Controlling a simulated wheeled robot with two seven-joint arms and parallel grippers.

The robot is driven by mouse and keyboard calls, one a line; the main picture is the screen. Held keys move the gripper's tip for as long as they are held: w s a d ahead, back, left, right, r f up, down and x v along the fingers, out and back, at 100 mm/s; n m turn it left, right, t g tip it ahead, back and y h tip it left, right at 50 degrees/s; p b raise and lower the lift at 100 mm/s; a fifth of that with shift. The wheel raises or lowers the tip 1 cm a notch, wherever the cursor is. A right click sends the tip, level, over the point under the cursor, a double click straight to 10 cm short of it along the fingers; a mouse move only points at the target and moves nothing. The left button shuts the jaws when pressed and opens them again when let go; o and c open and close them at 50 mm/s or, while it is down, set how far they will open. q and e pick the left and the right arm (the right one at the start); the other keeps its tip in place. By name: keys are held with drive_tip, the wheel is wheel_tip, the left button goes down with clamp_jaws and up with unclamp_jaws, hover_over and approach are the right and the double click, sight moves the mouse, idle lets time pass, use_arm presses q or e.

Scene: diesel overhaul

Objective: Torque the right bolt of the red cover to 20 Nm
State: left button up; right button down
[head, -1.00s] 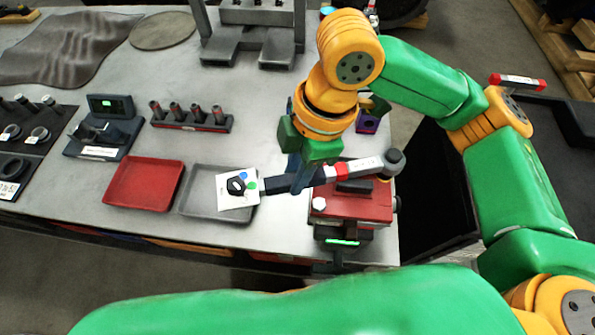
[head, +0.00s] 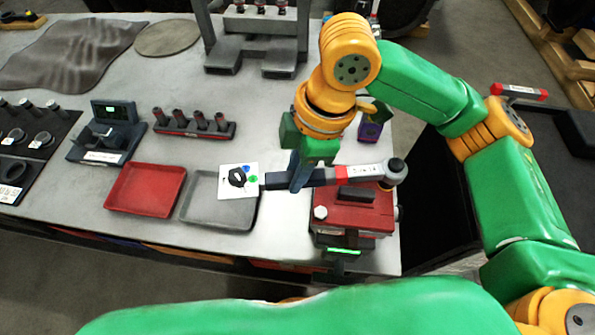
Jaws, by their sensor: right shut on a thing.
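The red cover (head: 362,216) sits on a dark fixture at the table's right front. A pale hex bolt (head: 320,212) shows at its left. The right bolt is not visible; the torque wrench covers that side. The torque wrench (head: 340,175) lies nearly level across the picture, above the cover's far edge. Its round head (head: 396,171) is over the cover's right end; I cannot tell if it is seated on a bolt. My right gripper (head: 300,177) is shut on the wrench handle, left of the cover. My left gripper is not in view.
A red tray (head: 146,188), a socket rack (head: 194,126) and a small display device (head: 105,143) stand further left. A purple block (head: 370,130) is behind the cover.

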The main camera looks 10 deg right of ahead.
drive_tip(key=shift+w, duration=0.1)
drive_tip(key=shift+w+m, duration=0.3)
drive_tip(key=shift+w, duration=0.1)
drive_tip(key=shift+w, duration=0.1)
idle(0.3)
drive_tip(key=shift+w+m, duration=0.3)
drive_tip(key=shift+m, duration=0.1)
drive_tip(key=shift+w+d+r, duration=0.1)
drive_tip(key=shift+w, duration=0.05)
drive_tip(key=shift+w+m, duration=0.3)
drive_tip(key=shift+w, duration=0.15)
drive_tip(key=shift+w+d+m+t, duration=0.15)
drive_tip(key=shift+w+m+t, duration=0.1)
drive_tip(key=shift+m+t, duration=0.05)
